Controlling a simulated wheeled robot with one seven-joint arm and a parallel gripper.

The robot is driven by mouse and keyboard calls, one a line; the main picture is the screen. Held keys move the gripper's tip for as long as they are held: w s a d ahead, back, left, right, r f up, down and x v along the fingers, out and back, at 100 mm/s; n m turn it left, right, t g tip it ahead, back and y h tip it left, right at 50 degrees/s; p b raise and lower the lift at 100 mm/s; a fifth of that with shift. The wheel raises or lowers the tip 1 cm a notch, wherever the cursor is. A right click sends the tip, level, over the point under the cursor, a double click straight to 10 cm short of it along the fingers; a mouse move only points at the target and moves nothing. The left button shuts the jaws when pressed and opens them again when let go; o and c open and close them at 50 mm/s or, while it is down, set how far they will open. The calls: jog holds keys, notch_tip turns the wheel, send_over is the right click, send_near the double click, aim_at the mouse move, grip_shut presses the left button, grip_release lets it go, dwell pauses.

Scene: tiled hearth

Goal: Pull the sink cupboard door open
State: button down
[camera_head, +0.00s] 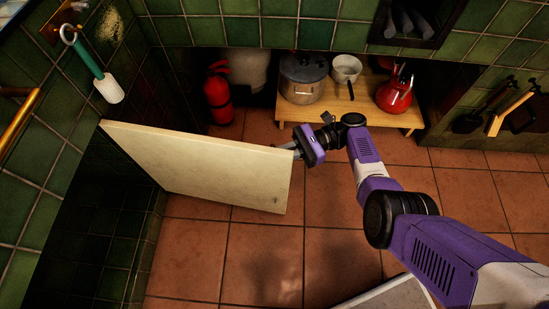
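The cream cupboard door (210,168) stands swung out from the green tiled wall, its left end at the wall and its free end out over the floor. I look down on its top edge and one broad face. My gripper (291,147) is at the top corner of the free end, touching or very close to it. A grey finger shows beside the far side of the door. The other finger and the handle, if any, are hidden, so I cannot tell whether the gripper is open or shut.
Behind the door, a recess holds a red fire extinguisher (218,94) and a low wooden shelf (350,108) with a lidded pot (302,78), a saucepan (346,68) and a red kettle (394,92). A brush (103,84) hangs at left.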

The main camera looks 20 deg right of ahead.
jog(key=shift+w+a, duration=0.1)
jog(key=shift+w, duration=0.2)
jog(key=c, duration=1.5)
grip_release()
jog(key=shift+d, duration=0.2)
jog(key=shift+w+d+b, duration=0.15)
jog(key=shift+d+b, duration=0.3)
jog(key=shift+d, duration=3.3)
